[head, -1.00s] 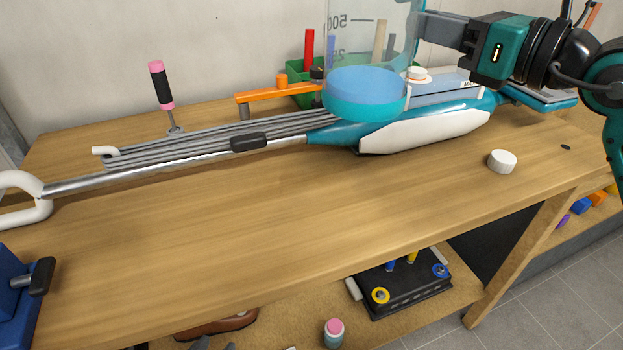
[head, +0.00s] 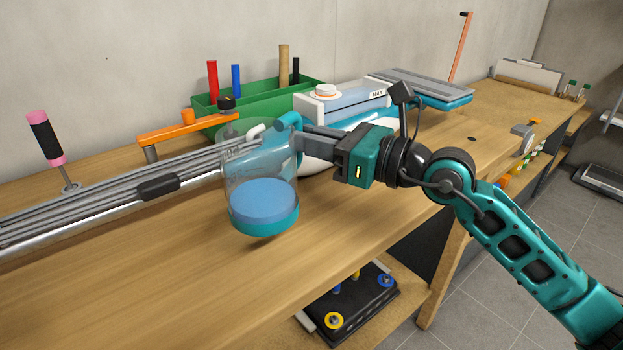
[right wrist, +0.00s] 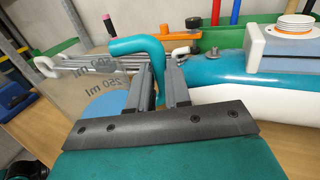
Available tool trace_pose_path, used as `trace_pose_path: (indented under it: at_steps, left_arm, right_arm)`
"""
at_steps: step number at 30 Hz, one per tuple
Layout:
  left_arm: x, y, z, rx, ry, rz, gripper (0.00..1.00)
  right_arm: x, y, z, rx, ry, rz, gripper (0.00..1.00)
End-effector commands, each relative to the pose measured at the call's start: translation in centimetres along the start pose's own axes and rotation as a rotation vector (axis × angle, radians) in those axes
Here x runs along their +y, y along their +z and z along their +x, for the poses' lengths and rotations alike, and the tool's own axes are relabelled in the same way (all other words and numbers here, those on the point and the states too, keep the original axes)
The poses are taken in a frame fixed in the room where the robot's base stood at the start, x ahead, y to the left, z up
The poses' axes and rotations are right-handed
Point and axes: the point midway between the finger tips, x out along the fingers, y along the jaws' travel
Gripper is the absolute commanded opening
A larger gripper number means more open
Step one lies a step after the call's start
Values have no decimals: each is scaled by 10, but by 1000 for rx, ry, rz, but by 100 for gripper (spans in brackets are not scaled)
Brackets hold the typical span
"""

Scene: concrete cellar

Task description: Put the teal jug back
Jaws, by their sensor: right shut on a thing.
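The teal jug (head: 262,205) is clear-walled with a teal base and blue contents. It is upright over the front part of the wooden bench (head: 190,285), in front of the long mop-like appliance. I cannot tell how far its base is above the wood. My right gripper (head: 308,135) is shut on the jug's teal handle. In the right wrist view the handle (right wrist: 140,47) shows between the fingers (right wrist: 162,85), and the clear wall with "ml" marks is to the left. My left gripper is not in view.
A silver-tubed appliance (head: 90,218) lies along the bench. Behind stand a green bin (head: 270,108), a white-and-blue box (head: 345,104), an orange clamp (head: 190,131) and a pink-black handle (head: 45,138). A black battery-like box (head: 350,303) sits on the lower shelf.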

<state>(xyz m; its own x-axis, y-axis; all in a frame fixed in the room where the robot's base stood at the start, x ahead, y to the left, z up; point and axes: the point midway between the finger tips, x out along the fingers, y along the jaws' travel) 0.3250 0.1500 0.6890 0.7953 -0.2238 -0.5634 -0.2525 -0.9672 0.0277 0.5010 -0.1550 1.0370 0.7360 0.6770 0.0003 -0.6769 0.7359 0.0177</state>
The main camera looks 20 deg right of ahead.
Motion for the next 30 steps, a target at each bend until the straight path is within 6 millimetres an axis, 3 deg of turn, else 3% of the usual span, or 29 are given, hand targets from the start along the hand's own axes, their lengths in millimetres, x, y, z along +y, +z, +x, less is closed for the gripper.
trace_pose_path:
  at_steps: [7,14,25,26,30]
  left_arm:
    - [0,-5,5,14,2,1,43]
    - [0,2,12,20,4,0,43]
    - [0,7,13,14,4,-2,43]
    - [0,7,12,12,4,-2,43]
    - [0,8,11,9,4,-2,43]
  right_arm:
    - [-1,-19,0,-3,0,1,0]
    - [-1,-53,0,-2,0,1,0]
    - [-1,-57,0,-4,-1,1,0]
    - [-1,-56,0,-1,0,0,21]
    - [-1,-56,0,-1,0,0,34]
